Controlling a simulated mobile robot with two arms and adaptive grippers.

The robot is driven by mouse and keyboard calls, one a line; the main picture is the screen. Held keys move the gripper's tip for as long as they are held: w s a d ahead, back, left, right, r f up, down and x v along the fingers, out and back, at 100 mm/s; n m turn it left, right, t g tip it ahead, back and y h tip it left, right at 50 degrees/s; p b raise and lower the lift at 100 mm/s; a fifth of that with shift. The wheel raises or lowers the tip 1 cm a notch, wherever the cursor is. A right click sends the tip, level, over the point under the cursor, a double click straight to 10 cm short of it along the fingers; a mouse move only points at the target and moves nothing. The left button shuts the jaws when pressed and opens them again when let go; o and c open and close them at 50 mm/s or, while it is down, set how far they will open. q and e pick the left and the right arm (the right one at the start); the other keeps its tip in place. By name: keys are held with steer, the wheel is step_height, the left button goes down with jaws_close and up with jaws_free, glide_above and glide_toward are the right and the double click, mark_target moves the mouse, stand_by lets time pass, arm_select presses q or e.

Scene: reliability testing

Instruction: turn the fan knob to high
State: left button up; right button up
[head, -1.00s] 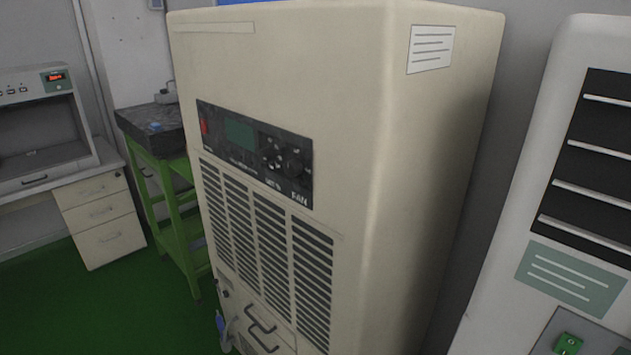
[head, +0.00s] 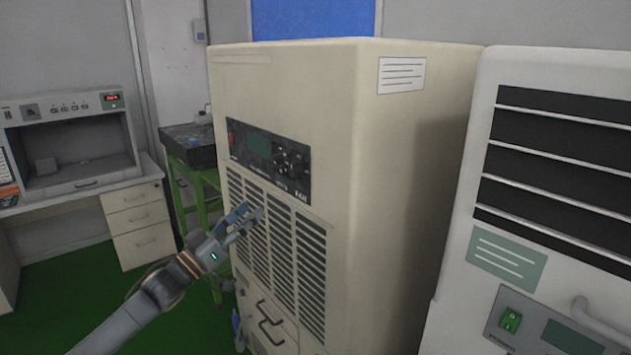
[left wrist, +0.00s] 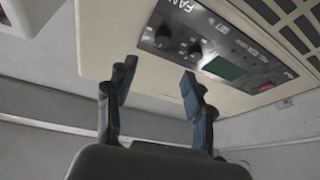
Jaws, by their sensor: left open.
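The tall beige cabinet (head: 385,200) carries a black control panel (head: 240,152) with a green screen, a red switch and dark knobs. The fan knob (head: 297,168) is the right-hand one, above the FAN label; its pointer setting is too small to read. In the left wrist view the panel is upside down, with the fan knob (left wrist: 163,32) by the FAN letters. My left gripper (head: 246,216) is open and empty, in front of the vent slats below the panel. In the left wrist view its fingertips (left wrist: 158,80) are spread, apart from the knob. My right gripper is not seen.
A white machine (head: 480,190) with dark slots stands close on the right. A green stand (head: 200,190) is behind left, and a desk with drawers (head: 140,222) is at the far left. Green floor lies open in front of the desk.

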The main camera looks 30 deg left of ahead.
mark_target(292, 172)
arm_select(q)
steer(key=p+x, duration=0.1)
steer(key=x, duration=0.3)
steer(key=p+x, duration=0.2)
steer(key=x, duration=0.2)
steer(key=p+x, duration=0.1)
steer(key=x, duration=0.4)
steer(key=shift+a+p, duration=0.3)
steer(key=shift+p, duration=0.1)
steer(key=shift+w+d+r, duration=0.1)
steer(key=shift+w+d, duration=0.05)
steer(key=shift+w, duration=0.25)
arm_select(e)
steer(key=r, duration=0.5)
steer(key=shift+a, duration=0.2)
arm_select(q)
jaws_close()
